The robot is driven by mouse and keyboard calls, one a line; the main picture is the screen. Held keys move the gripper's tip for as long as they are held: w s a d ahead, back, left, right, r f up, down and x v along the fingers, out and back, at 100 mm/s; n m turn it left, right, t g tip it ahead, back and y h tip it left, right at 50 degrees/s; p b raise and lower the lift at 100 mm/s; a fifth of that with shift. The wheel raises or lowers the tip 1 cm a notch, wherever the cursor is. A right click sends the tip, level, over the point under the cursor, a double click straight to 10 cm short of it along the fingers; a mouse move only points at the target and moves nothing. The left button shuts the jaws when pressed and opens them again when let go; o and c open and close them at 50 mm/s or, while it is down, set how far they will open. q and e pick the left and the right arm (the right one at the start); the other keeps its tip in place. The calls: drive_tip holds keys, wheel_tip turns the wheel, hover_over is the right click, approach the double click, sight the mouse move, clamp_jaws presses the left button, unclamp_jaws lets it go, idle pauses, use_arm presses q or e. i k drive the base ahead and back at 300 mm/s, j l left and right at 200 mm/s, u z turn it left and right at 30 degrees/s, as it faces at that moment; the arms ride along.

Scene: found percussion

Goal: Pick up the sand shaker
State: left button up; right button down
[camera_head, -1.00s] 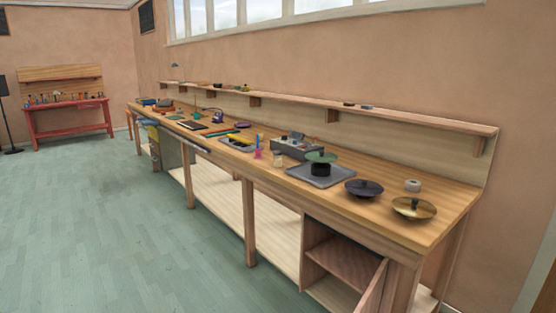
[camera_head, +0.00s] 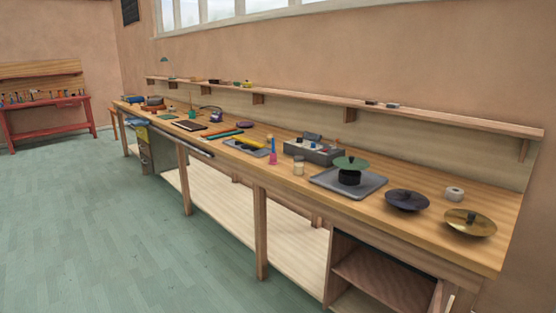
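A small pale, sand-coloured jar (camera_head: 298,169) stands upright near the front edge of the long wooden workbench (camera_head: 330,212). It looks like the sand shaker, but it is too small to be sure. It stands between a pink and blue bottle (camera_head: 273,154) on its left and a grey tray (camera_head: 368,187) on its right. Nothing covers it from the front. Neither of my grippers shows in the view.
A grey control box (camera_head: 314,152) stands behind the jar. A green disc on a black base (camera_head: 350,168), a dark cymbal (camera_head: 407,201), a brass cymbal (camera_head: 469,223) and a white roll (camera_head: 455,193) are to the right. The green floor (camera_head: 130,220) before the bench is clear.

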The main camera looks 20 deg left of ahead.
sight(298, 160)
drive_tip(key=i+j, duration=0.25)
drive_tip(key=j, duration=0.15)
drive_tip(key=i+j, duration=0.55)
drive_tip(key=j, duration=0.25)
drive_tip(key=i+j, duration=0.25)
drive_tip(key=j, duration=0.15)
